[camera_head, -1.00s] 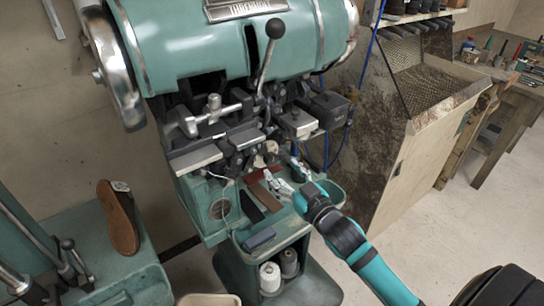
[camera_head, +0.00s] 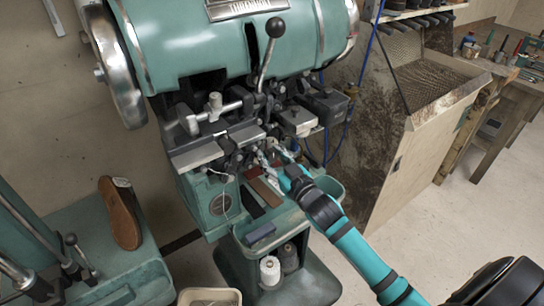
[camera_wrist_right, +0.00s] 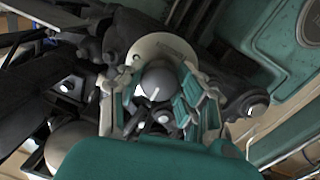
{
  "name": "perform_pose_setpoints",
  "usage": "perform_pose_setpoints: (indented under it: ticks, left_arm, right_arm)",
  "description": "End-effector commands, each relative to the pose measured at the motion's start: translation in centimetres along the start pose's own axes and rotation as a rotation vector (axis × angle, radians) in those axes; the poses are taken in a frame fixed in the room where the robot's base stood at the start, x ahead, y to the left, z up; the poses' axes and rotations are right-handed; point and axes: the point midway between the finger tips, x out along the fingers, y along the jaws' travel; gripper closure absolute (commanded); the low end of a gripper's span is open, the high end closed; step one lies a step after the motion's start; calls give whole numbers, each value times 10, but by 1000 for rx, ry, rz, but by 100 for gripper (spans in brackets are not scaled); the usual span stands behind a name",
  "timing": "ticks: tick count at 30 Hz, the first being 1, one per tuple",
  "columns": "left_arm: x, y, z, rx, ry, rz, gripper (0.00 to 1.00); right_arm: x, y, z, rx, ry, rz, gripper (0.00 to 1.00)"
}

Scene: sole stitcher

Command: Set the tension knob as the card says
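The sole stitcher (camera_head: 200,40) is a large green machine in the head view. My right gripper (camera_head: 270,155) is at its front, below the metal clamp parts. In the right wrist view the tension knob (camera_wrist_right: 155,84) is a dark grey round knob with a white pointer line, in front of a cream dial disc (camera_wrist_right: 150,47). The fingers of my right gripper (camera_wrist_right: 158,92) stand apart, one on each side of the knob; I cannot tell whether they touch it. The dial's marks are not legible. My left gripper is not in view.
A green tray under the machine head holds a brown strip (camera_head: 265,191) and a dark strip. A blue-grey block (camera_head: 259,233) and thread spools (camera_head: 270,271) are below. A long black-knobbed lever (camera_head: 266,55) stands above. A dirty mesh-topped cabinet (camera_head: 400,150) stands to the right.

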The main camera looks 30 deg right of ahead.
Motion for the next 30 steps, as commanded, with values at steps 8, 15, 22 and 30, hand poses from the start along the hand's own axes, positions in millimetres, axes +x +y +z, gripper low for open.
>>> perform_pose_setpoints:
  ticks: [8,15,22,30]
  left_arm:
    - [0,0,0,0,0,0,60]
    - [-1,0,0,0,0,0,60]
    - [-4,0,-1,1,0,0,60]
    - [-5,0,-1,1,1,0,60]
  right_arm:
    - [0,0,0,-2,0,0,98]
    - [0,0,0,-58,5,0,98]
    - [0,0,0,-208,15,2,98]
    - [0,0,0,-439,30,4,98]
